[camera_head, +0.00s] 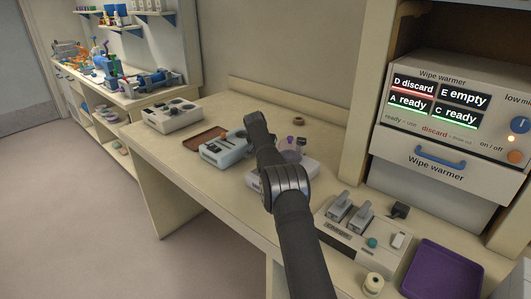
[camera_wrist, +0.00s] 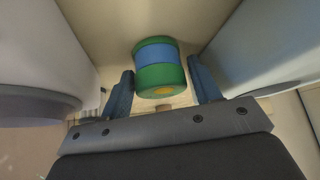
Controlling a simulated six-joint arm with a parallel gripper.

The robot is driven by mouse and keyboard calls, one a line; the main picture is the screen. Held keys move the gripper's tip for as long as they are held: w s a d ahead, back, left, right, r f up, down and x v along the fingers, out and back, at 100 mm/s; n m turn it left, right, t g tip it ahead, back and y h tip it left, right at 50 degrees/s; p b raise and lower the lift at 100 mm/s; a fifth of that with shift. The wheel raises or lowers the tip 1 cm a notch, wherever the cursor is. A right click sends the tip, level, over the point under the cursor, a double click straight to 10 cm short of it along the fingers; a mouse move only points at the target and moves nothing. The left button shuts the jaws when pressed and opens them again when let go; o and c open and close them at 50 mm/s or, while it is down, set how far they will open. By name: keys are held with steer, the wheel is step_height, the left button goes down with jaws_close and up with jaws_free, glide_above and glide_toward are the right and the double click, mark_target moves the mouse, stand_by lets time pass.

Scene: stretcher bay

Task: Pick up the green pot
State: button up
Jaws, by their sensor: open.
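A green pot with a broad blue band (camera_wrist: 156,56) shows in the wrist view at the top centre, with a yellow-orange spot on its near end. My gripper (camera_wrist: 160,66) is open, with one blue finger on each side of the pot. In the head view my arm reaches over the bench and I cannot make out the pot or the fingers.
Pale bulky shapes flank the gripper in the wrist view. On the bench (camera_head: 185,185) stand a light blue device (camera_head: 222,151), a brown tray (camera_head: 203,138), a device with grey levers (camera_head: 345,232) and a purple tray (camera_head: 440,272). The wipe warmer (camera_head: 450,165) stands at right.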

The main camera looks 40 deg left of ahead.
steer(key=shift+w+f, duration=0.1)
steer(key=shift+f, duration=0.05)
steer(key=shift+c, duration=0.5)
steer(key=c, duration=0.7)
steer(key=shift+o, duration=0.2)
steer(key=shift+r, duration=0.2)
